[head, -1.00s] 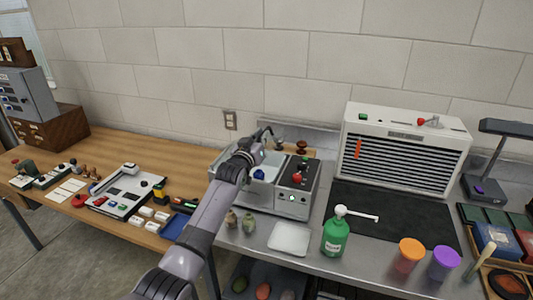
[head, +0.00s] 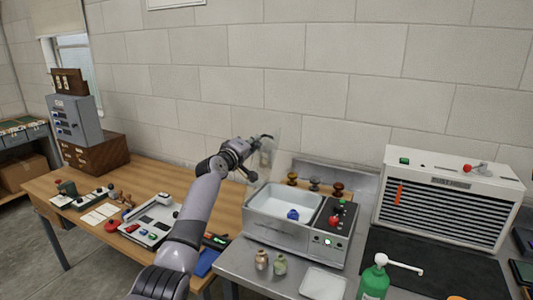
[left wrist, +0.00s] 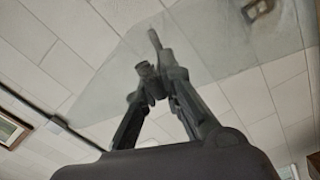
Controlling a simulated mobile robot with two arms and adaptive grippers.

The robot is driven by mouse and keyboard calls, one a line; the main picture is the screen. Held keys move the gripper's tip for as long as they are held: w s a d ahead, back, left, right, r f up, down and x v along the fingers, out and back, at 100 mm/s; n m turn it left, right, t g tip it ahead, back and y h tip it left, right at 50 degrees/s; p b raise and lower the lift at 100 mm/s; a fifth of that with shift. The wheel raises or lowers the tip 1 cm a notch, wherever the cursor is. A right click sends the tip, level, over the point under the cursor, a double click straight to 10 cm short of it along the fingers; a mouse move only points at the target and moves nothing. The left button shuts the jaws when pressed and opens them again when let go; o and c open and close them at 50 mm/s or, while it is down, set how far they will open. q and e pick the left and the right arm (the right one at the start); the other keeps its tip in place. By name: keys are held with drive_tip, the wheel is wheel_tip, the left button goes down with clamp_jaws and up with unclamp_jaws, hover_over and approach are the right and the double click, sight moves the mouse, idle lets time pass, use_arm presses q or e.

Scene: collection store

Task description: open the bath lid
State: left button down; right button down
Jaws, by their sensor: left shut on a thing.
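The bath (head: 302,238) is a grey metal box on the steel bench. Its basin shows open from above, with a blue thing (head: 293,215) inside. The bath lid (head: 270,158) is a clear, faint panel, raised steeply above the left side of the bath. My left gripper (head: 262,142) is above and left of the basin, shut on the lid's handle. In the left wrist view the fingers (left wrist: 151,68) close on a dark handle in front of the clear lid (left wrist: 222,48). The lid's lower edge is hard to make out. My right gripper is not in view.
A control panel with a red knob (head: 334,220) is on the bath's right side. Stamp-like knobs (head: 314,184) stand behind it. Small bottles (head: 279,264), a white tray (head: 323,283) and a green pump bottle (head: 374,278) stand in front. A slatted white unit (head: 450,190) is at right.

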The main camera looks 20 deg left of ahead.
use_arm(q)
drive_tip(key=shift+a+f+n+b, duration=0.2)
drive_tip(key=shift+a+n+b, duration=0.8)
drive_tip(key=shift+a, duration=1)
drive_tip(key=c, duration=1.7)
unclamp_jaws()
drive_tip(key=shift+f, duration=0.15)
drive_tip(key=shift+d+f, duration=0.1)
drive_tip(key=shift+f, duration=0.05)
drive_tip(key=shift+r, duration=0.2)
